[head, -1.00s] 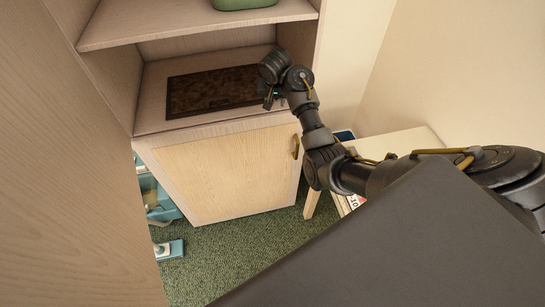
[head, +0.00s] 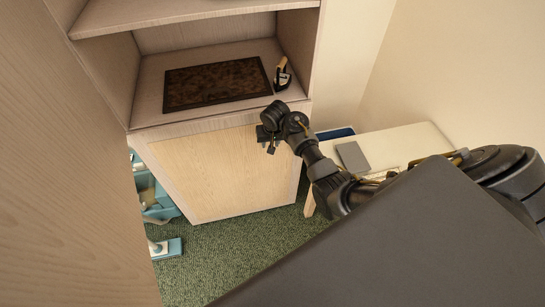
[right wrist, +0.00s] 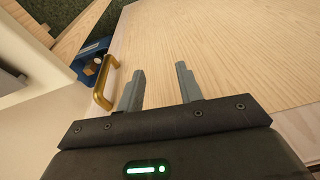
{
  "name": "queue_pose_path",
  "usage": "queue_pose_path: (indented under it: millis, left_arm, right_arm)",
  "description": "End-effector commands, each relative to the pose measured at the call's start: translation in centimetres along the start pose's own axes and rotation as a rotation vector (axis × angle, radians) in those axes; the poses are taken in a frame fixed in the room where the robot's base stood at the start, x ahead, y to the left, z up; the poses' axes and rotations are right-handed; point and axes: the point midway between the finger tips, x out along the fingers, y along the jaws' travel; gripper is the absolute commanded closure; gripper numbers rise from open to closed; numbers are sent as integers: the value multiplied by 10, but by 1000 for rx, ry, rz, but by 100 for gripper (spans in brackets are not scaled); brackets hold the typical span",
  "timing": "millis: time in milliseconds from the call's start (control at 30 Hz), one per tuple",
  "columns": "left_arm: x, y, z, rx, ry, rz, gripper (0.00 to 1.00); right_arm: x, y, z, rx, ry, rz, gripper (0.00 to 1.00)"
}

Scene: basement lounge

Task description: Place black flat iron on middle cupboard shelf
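The black flat iron (head: 282,74) stands on the cupboard shelf (head: 152,90) above the door, near the right side wall and just right of a dark brown board (head: 218,82). A light-coloured part shows on its top. My right gripper (head: 266,142) is below and in front of this shelf, by the upper right of the cupboard door (head: 215,175), apart from the iron. In the right wrist view this gripper (right wrist: 160,72) is open and empty, with the wooden door ahead. My left gripper is not in view.
A higher shelf (head: 180,12) lies above. A brass door handle (right wrist: 105,82) is close left of my right gripper. A pale table (head: 405,143) with a grey flat object (head: 352,156) stands right. Teal items (head: 160,207) are at lower left on green carpet.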

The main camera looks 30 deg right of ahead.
Motion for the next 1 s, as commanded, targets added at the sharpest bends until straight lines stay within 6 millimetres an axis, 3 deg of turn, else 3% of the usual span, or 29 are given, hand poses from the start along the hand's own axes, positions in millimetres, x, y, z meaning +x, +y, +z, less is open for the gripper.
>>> queue_pose_path:
  millis: [200, 500, 700, 1000]
  left_arm:
    - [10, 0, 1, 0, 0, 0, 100]
    - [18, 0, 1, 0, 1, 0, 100]
    - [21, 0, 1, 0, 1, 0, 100]
    - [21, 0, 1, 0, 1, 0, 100]
  right_arm:
    - [38, 0, 28, -33, -21, -15, 64]
    - [77, 2, 62, -70, -40, -32, 64]
    - [90, 4, 74, -81, -45, -37, 64]
    - [93, 4, 77, -86, -46, -40, 64]
